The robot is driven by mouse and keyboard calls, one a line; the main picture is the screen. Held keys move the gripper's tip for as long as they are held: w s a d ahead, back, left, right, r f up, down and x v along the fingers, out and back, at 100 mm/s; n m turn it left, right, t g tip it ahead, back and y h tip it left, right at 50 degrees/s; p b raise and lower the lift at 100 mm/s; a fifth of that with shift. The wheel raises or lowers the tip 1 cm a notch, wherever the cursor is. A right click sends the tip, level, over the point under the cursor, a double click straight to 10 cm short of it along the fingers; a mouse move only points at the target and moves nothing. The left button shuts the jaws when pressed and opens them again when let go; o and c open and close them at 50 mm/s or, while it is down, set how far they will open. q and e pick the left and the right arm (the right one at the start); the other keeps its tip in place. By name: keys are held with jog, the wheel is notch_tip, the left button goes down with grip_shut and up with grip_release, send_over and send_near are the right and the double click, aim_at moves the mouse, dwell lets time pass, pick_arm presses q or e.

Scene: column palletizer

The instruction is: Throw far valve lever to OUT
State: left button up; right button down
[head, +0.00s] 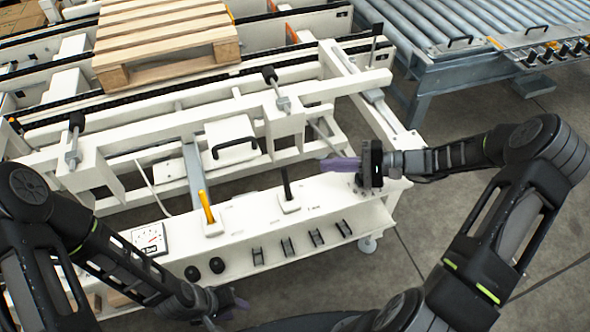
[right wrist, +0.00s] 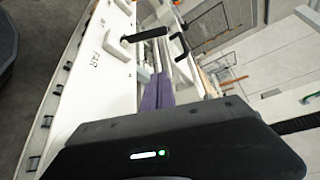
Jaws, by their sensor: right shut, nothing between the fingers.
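A black-handled lever (head: 286,184) stands out of a white plate on the front panel, leaning slightly back. In the right wrist view this black lever (right wrist: 146,35) has a printed label beside it that seems to read FAR. A yellow lever (head: 206,206) stands on its own plate to the left. My right gripper (head: 338,164) is to the right of the black lever, apart from it, with its purple fingers shut and empty. The fingers also show in the right wrist view (right wrist: 158,92), pointing toward the lever area. My left gripper (head: 232,302) is low at the front, partly hidden by its arm.
A black loop handle (head: 234,147) is behind the levers. A wooden pallet (head: 165,40) lies at the back left. A roller conveyor (head: 450,25) is at the back right.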

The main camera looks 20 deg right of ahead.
aim_at(286, 184)
jog(key=a+p, duration=0.1)
jog(key=a, duration=0.5)
jog(key=w+a+p, duration=0.1)
jog(key=a, duration=0.2)
jog(key=shift+w+a+f+p, duration=0.1)
jog(key=shift+a+f+p, duration=0.05)
jog(key=shift+f+p, duration=0.15)
jog(key=shift+s+a, duration=0.1)
jog(key=shift+s, duration=0.3)
jog(key=shift+s+r+b, duration=0.1)
jog(key=shift+b, duration=0.25)
